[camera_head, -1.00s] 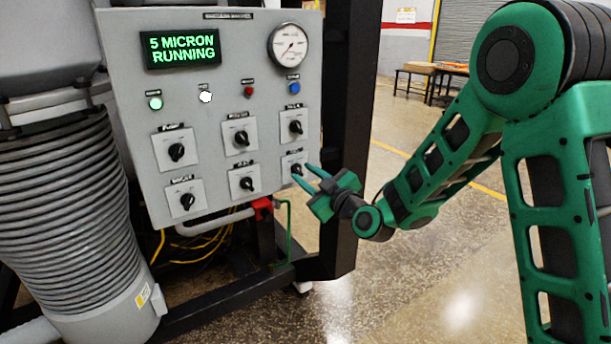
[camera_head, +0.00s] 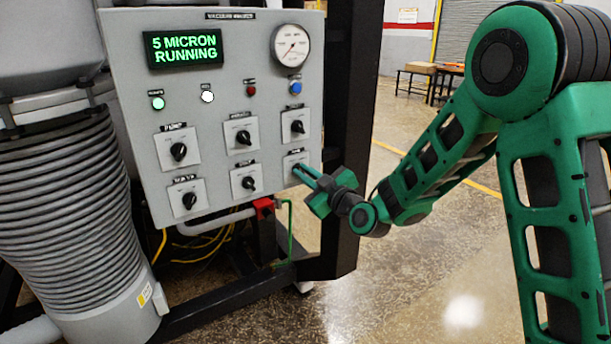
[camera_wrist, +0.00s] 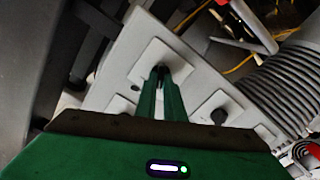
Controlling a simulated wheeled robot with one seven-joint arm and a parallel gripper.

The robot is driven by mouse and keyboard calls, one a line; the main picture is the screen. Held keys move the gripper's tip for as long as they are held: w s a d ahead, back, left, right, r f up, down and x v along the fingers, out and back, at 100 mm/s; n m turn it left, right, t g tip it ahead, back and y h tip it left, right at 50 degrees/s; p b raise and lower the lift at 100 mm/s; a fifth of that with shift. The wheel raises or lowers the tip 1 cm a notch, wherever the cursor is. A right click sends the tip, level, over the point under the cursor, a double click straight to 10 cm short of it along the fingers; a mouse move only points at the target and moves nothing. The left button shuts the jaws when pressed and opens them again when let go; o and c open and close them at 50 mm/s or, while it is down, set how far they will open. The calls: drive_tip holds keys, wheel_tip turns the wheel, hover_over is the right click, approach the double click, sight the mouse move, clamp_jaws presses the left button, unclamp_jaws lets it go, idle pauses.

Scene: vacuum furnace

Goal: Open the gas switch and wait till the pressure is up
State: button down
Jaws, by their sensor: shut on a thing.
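My gripper (camera_head: 306,176) is at the lower right switch of the grey control panel (camera_head: 225,100). Its green fingers are closed on the black knob of that switch, whose white plate (camera_head: 291,160) shows behind them. I take it as the gas switch, but its label is too small to read. In the wrist view the fingers (camera_wrist: 163,85) pinch the dark knob (camera_wrist: 161,71) in front of its white plate (camera_wrist: 150,62). The round pressure gauge (camera_head: 291,45) is at the panel's upper right. The display (camera_head: 182,49) reads "5 MICRON RUNNING".
Several other black knobs sit close by, such as the one above (camera_head: 297,126) and the one to the left (camera_head: 248,183). A blue button (camera_head: 296,88), a red button (camera_head: 251,91) and a lit green lamp (camera_head: 158,103) are higher up. A black post (camera_head: 350,100) stands right of the panel.

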drive_tip(key=shift+w+d, duration=0.1)
drive_tip(key=m, duration=1.1)
drive_tip(key=shift+w+d+r+m, duration=0.1)
drive_tip(key=shift+w+d+m, duration=0.2)
drive_tip(key=shift+d, duration=0.1)
idle(0.4)
drive_tip(key=c, duration=1.9)
unclamp_jaws()
drive_tip(key=shift+o, duration=0.2)
drive_tip(key=shift+a, duration=0.1)
drive_tip(key=shift+s, duration=0.1)
